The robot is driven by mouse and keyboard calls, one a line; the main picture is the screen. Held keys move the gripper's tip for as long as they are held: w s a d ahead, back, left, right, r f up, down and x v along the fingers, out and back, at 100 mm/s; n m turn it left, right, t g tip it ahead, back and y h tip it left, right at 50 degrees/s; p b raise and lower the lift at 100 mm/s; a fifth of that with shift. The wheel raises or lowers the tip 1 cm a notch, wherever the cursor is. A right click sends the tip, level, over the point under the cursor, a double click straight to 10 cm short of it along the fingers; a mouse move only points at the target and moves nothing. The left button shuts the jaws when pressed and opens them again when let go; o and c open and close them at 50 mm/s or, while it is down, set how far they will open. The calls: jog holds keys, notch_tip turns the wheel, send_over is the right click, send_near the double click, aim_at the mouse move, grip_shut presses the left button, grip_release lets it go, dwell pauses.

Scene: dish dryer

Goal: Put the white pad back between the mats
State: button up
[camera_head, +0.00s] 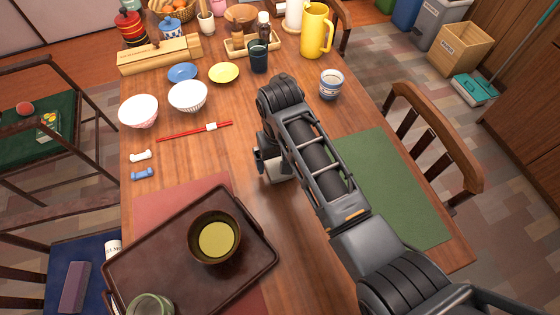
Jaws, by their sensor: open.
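The white pad (280,174) shows as a small pale block on the bare wood, between the red mat (190,196) on the left and the green mat (405,190) on the right. My gripper (267,166) is open right at the pad, pointing down. My arm covers part of the pad and the near-left part of the green mat. I cannot tell whether the fingers touch the pad or whether it rests flat on the table.
A dark tray (150,232) with a brown bowl (215,238) covers much of the red mat. Red chopsticks (192,132), a white bowl (188,97) and a patterned cup (331,84) stand farther back. A wooden chair (440,150) is at the right edge.

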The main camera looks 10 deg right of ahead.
notch_tip(320, 180, up, 10)
dwell(0.3)
dwell(0.5)
